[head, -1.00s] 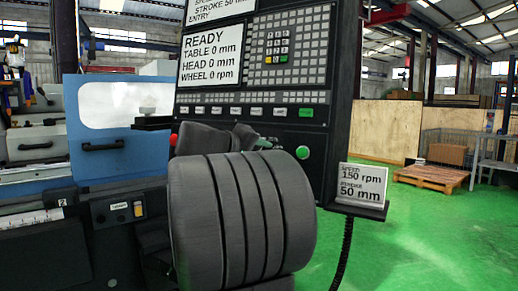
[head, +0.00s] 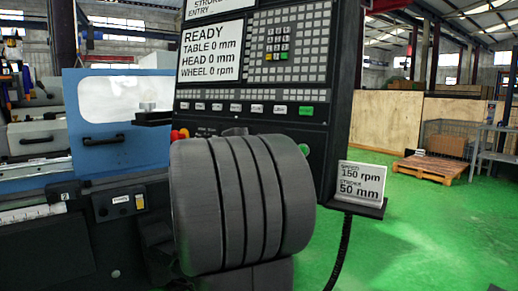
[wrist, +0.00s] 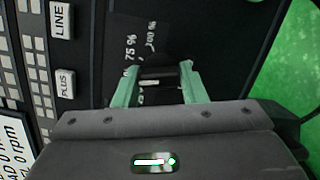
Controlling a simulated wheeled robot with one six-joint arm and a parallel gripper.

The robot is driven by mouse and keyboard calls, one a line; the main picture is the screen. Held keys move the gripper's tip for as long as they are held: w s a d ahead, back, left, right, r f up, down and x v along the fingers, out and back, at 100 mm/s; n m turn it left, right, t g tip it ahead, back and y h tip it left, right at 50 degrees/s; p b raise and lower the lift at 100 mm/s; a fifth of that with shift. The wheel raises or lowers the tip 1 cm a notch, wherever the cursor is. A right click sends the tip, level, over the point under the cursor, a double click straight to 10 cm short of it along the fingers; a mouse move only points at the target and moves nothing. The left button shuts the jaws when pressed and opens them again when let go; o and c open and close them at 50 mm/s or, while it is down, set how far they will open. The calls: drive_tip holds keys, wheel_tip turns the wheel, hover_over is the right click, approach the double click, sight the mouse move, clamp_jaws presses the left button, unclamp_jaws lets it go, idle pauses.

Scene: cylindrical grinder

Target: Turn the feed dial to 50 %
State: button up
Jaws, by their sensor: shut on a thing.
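The feed dial (wrist: 152,76) is a small dark knob on the black control panel, seen in the wrist view. The printed marks "75 %" and "100 %" stand beyond it. My gripper (wrist: 157,78) has its two pale green fingers on either side of the dial and is shut on it. The dial's lower part is hidden by my gripper body, and I cannot tell its pointer setting for sure. In the head view my own dark arm covers the dial and the gripper.
The control panel (head: 340,60) has a screen (head: 216,51) reading READY and rows of keys. A sign (head: 361,182) reading 150 rpm and 50 mm stands on a small shelf at the right. The blue machine door (head: 100,150) is at the left. Green floor is open at the right.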

drive_tip(key=shift+f+n, duration=0.1)
drive_tip(key=shift+n, duration=0.3)
drive_tip(key=o, duration=1)
drive_tip(key=p+v, duration=0.1)
drive_tip(key=v, duration=1.2)
drive_tip(key=shift+s+a, duration=0.25)
drive_tip(key=shift+s, duration=0.05)
drive_tip(key=x, duration=1.3)
drive_tip(key=shift+w+d+b, duration=0.25)
drive_tip(key=shift+w+b, duration=0.1)
drive_tip(key=shift+b, duration=0.05)
